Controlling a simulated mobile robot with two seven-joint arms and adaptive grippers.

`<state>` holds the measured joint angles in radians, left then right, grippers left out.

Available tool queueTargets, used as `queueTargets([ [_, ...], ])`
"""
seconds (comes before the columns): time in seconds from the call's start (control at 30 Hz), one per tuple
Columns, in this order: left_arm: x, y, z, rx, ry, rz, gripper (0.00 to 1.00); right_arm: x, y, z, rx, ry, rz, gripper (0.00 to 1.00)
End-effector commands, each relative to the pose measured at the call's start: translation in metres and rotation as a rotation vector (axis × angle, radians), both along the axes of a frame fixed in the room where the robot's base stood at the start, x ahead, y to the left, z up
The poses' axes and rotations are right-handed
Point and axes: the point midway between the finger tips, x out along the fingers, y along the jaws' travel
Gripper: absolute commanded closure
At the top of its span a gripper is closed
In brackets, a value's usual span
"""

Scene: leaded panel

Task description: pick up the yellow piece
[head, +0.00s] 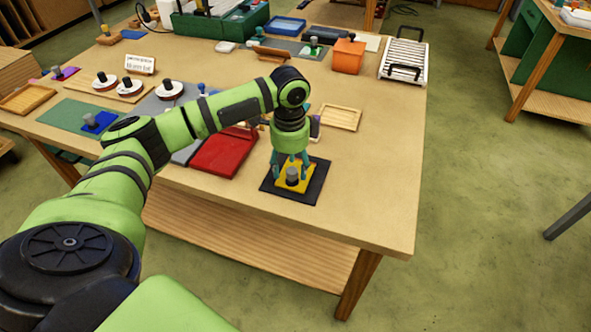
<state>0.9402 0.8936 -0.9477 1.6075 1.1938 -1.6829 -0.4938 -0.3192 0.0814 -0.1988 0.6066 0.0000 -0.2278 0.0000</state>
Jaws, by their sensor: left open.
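The yellow piece (296,187) is a flat yellow plate with a grey knob (292,176) standing up from it. It lies on a black square mat (314,188) near the front edge of the table. My left gripper (291,176) is open and points down right above the piece, with its teal fingers around the knob. I cannot tell whether the fingers touch the knob. Part of the piece is hidden behind the fingers. My right gripper is not in view.
A red flat case (222,155) lies left of the mat. A wooden tray (340,117) is behind it, and an orange box (347,57) and a white rack (404,62) stand farther back. The wooden table (385,170) is clear to the right of the mat.

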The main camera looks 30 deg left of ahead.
Motion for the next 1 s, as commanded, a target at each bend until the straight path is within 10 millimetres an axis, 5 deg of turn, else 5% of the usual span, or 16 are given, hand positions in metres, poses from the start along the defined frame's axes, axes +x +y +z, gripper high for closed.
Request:
queueTargets([
  [0.13, 0.004, -0.002, -0.022, 0.0, 0.004, 0.0, 0.42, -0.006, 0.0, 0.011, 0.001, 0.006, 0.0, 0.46],
  [0.37, 0.005, -0.002, -0.036, 0.0, 0.0, -0.001, 0.42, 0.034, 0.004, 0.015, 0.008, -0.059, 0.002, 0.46],
  [0.5, 0.005, -0.002, -0.036, 0.0, -0.001, -0.001, 0.42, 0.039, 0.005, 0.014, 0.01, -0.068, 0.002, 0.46],
  [0.67, 0.005, -0.002, -0.036, 0.0, 0.0, -0.001, 0.99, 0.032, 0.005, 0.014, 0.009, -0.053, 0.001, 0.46],
  [1.0, 0.005, -0.002, -0.035, 0.0, -0.001, -0.002, 1.0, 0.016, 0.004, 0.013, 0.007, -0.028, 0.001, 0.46],
])
